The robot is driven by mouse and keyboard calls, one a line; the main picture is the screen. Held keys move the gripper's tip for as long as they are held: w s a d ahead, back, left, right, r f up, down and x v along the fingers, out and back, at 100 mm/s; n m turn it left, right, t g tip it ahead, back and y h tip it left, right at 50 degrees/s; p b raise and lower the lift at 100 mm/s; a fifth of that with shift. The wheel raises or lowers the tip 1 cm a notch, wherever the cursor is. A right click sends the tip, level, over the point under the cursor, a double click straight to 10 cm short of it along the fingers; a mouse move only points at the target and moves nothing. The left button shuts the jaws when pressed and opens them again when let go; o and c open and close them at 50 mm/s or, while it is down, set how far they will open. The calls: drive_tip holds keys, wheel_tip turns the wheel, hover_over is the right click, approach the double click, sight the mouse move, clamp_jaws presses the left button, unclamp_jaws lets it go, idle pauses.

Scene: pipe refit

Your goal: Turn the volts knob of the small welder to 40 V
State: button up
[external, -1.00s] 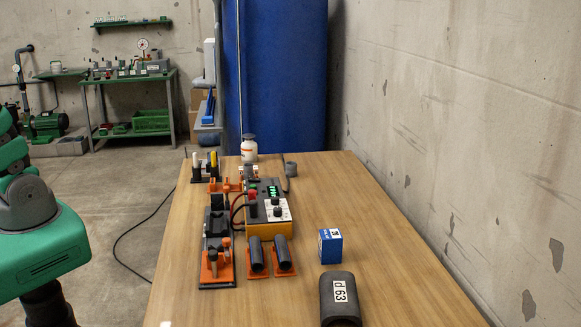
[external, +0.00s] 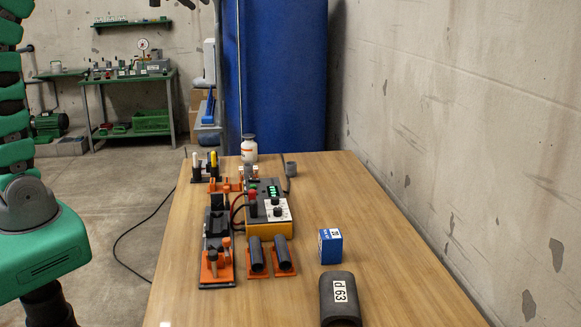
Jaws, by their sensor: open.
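The small welder (external: 264,226) is a dark box with a yellow-orange lower front, standing on the wooden table. Its top panel carries a green lit display, a red knob and a white plate (external: 277,208) with dark knobs. The knob labels and the volts setting are too small to read. My gripper is outside the picture; only part of my green arm shows at the left edge, well apart from the welder.
An orange clamp fixture (external: 217,262) stands left of the welder, with two dark pipe stubs (external: 270,257) in front. A blue box (external: 330,246) and a dark pipe piece marked d 63 (external: 339,297) lie nearer. The table's right side is clear.

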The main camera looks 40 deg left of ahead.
drive_tip(key=w+d+f+n+g, duration=0.1)
drive_tip(key=w+d+f+g, duration=0.1)
drive_tip(key=w+d+f, duration=0.4)
drive_tip(key=n+g, duration=0.3)
drive_tip(key=g, duration=0.6)
approach(275, 197)
drive_tip(key=shift+y, duration=0.4)
drive_tip(key=f, duration=0.9)
drive_tip(key=shift+w+d, duration=0.1)
drive_tip(key=shift+d, duration=0.25)
drive_tip(key=shift+r, duration=0.1)
clamp_jaws()
